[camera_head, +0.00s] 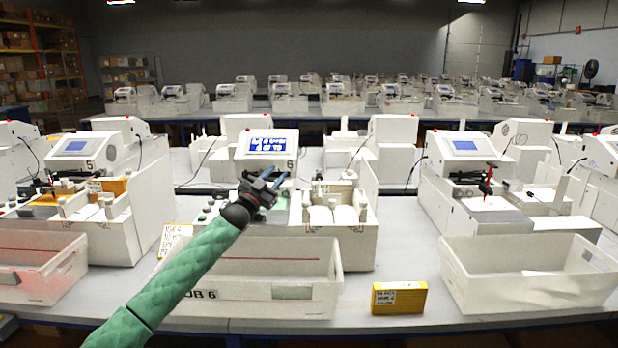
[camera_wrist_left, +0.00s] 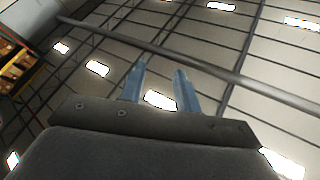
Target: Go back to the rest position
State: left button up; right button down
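My left arm, in a green sleeve, reaches in from the lower left of the head view. My left gripper (camera_head: 270,180) is raised in front of the middle plotter (camera_head: 268,143), just below its lit blue screen. It hides part of that machine. In the left wrist view the two bluish fingers of the left gripper (camera_wrist_left: 160,85) stand apart with nothing between them, and the camera looks up at the ceiling. My right gripper is in neither view.
A white bin (camera_head: 250,290) stands at the table's front below my left arm. A yellow box (camera_head: 399,297) stands right of it. Another white bin (camera_head: 530,290) is at the right and one (camera_head: 40,285) at the left. A second plotter (camera_head: 460,150) stands to the right.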

pick_arm(q)
notch_tip(320, 180, down, 4)
jog(key=w+n+g+y, duration=0.1)
jog(key=w+n+y, duration=0.1)
jog(key=y, duration=0.4)
jog(key=s+r+n+g+y, duration=0.25)
jog(key=s+y, duration=0.35)
jog(key=s, duration=0.7)
jog(key=s+a+f+n+g, duration=0.1)
jog(key=s+f+g, duration=0.3)
jog(key=s+f, duration=1.1)
jog(key=s+a+f+n+g, duration=0.2)
jog(key=s+f+g, duration=0.3)
jog(key=s+f, duration=1.1)
jog(key=s+a+f+n+g, duration=0.2)
jog(key=s+f, duration=1.3)
jog(key=s, duration=1.6)
jog(key=shift+s+f+g+y, duration=0.2)
jog(key=shift+g+y, duration=0.1)
jog(key=shift+g, duration=0.85)
jog(key=shift+n, duration=0.25)
